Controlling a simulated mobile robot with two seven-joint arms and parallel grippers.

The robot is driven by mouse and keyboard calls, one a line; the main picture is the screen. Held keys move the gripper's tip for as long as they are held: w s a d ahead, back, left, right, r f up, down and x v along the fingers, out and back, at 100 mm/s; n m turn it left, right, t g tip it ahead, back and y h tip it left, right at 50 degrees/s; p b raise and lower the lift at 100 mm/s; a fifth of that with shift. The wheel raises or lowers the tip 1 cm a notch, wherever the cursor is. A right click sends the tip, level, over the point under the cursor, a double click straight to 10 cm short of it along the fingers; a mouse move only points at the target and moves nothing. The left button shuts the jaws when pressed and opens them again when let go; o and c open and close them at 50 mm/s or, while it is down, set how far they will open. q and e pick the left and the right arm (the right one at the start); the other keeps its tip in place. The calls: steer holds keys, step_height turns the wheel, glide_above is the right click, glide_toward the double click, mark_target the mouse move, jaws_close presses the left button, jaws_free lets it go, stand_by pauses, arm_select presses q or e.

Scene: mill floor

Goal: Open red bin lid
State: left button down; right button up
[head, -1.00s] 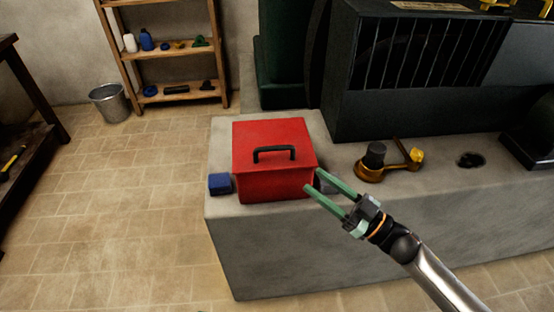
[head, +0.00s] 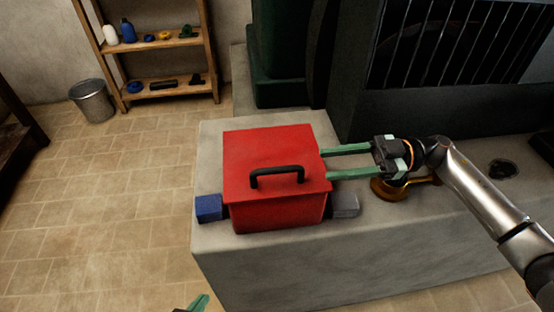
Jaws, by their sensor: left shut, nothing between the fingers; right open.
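The red bin (head: 275,213) stands on a grey stone ledge, with its lid (head: 262,146) shut. A black handle (head: 277,172) arches over the lid near its front edge. My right gripper (head: 327,164) is open and empty at the right side of the bin. Its two green fingers point left, with their tips at the lid's right edge; I cannot tell if they touch it. My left gripper (head: 197,304) shows only as a green fingertip at the bottom edge, below and left of the bin. It is shut and holds nothing; most of it is out of view.
A blue block (head: 208,208) sits left of the bin and a grey block (head: 345,205) right of it on the ledge (head: 300,262). A brass fitting (head: 388,190) lies partly under my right gripper. Dark machinery (head: 440,110) rises behind. A shelf and metal bucket (head: 93,100) stand back left.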

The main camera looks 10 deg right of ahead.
mark_target(295, 168)
steer(key=a, duration=1.1)
steer(key=shift+a, duration=0.15)
jaws_close()
stand_by(1.0)
